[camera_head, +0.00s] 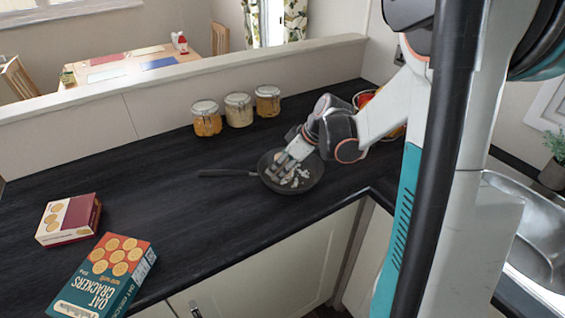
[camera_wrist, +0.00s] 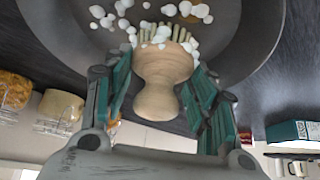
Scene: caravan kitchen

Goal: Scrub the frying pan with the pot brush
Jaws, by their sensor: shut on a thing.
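The dark frying pan (camera_head: 312,183) lies on the black worktop, with its handle (camera_head: 225,173) pointing left. White foam-like blobs (camera_wrist: 195,11) lie in the pan. My gripper (camera_head: 284,168) reaches down into the pan from the upper right. In the wrist view my gripper (camera_wrist: 163,95) is shut on the pot brush (camera_wrist: 165,84), a pale wooden knob with light bristles. The bristle end is at the pan's inner surface among the blobs; exact contact is hard to tell. In the head view the brush is mostly hidden by the gripper.
Several lidded jars (camera_head: 238,110) stand along the back ledge. A red box (camera_head: 68,219) and an oat crackers box (camera_head: 106,275) lie at the left front. A red container (camera_head: 364,98) stands behind my arm. The sink (camera_head: 530,235) is at right.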

